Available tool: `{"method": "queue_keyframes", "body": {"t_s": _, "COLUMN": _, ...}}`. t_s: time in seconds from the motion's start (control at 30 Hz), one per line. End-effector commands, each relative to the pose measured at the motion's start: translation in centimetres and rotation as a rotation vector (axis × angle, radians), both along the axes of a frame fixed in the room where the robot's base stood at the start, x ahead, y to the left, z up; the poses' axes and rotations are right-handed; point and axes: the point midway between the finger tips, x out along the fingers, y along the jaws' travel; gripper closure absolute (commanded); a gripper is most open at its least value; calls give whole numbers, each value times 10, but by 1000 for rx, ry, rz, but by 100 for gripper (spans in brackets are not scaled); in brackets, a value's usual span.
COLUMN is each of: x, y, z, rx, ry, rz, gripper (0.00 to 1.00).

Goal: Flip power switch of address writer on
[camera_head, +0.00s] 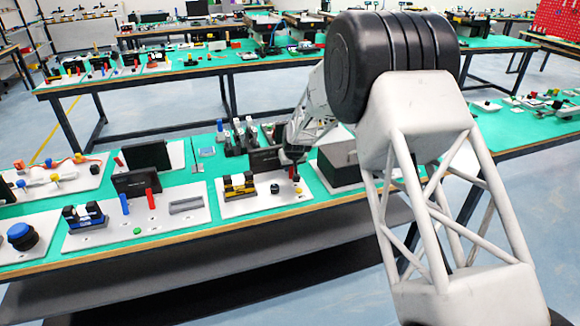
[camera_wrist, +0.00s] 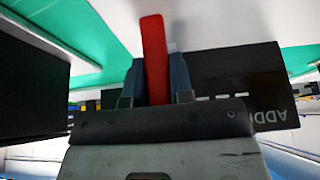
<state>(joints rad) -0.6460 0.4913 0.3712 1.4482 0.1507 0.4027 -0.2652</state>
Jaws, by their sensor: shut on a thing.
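The address writer is a black box (camera_wrist: 235,80) with white lettering, partly readable as "ADD", in the wrist view. In the head view its dark panel (camera_head: 264,160) stands on a white board, partly behind my gripper. A red switch lever (camera_wrist: 153,35) rises between the two fingers of my gripper (camera_wrist: 156,78) in the wrist view. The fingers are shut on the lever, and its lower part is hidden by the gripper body. In the head view my gripper (camera_head: 291,160) points down at the right side of the board, with a bit of red under it.
The white board (camera_head: 236,208) also carries a yellow-and-black part (camera_head: 239,186) and small knobs. A grey box (camera_head: 340,167) stands close on the right. Another board (camera_head: 160,222) with red and blue levers lies to the left on the green bench.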

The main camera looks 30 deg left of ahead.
Motion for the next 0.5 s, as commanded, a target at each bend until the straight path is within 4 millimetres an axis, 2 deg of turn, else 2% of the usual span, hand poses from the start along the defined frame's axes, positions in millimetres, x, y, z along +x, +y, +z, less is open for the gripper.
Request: {"method": "queue_keyframes", "body": {"t_s": 0.5, "x": -4, "y": -3, "z": 2, "rx": 75, "ry": -74, "rz": -1, "gripper": 100}}
